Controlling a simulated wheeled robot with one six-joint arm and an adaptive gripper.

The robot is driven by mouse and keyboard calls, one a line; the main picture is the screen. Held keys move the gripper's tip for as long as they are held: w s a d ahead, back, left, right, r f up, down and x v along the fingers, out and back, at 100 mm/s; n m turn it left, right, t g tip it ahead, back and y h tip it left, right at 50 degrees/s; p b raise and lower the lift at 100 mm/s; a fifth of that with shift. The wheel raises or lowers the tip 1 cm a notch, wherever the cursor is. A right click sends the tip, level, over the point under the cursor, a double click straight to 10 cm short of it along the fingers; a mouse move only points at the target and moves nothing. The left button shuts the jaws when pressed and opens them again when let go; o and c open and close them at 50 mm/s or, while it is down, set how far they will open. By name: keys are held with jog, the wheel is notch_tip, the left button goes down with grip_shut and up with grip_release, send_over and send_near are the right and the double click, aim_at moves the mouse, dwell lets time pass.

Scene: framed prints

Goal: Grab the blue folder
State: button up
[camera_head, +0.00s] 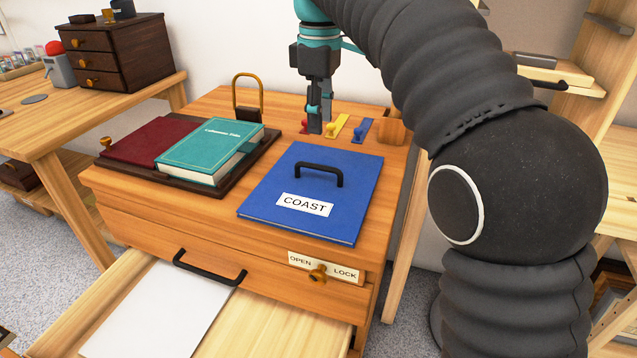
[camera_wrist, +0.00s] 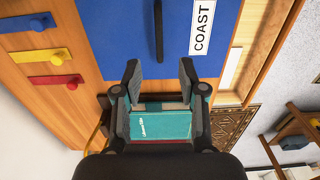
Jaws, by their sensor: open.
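The blue folder (camera_head: 318,188) lies flat on the wooden cabinet top, with a black handle (camera_head: 304,173) and a white label reading COAST. It also shows in the wrist view (camera_wrist: 123,43), where its black handle (camera_wrist: 158,32) runs up and down the picture. My gripper (camera_head: 315,122) is above the cabinet top, behind the folder in the head view, pointing down. In the wrist view my gripper (camera_wrist: 160,72) has its two fingers apart with nothing between them, and the handle lies just beyond the fingertips.
A teal book (camera_head: 210,148) and a dark red book (camera_head: 150,138) lie on a dark tray left of the folder. Red, yellow and blue knobbed plates (camera_head: 338,128) sit behind. A drawer (camera_head: 210,320) below stands open with white paper inside. An OPEN/LOCK knob (camera_head: 318,273) is on the front.

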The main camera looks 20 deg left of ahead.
aim_at(318, 167)
notch_tip(318, 167, down, 12)
jog(key=shift+w+a+r, duration=0.1)
jog(key=shift+a+r, duration=0.05)
jog(key=shift+r, duration=0.1)
grip_shut()
dwell(0.4)
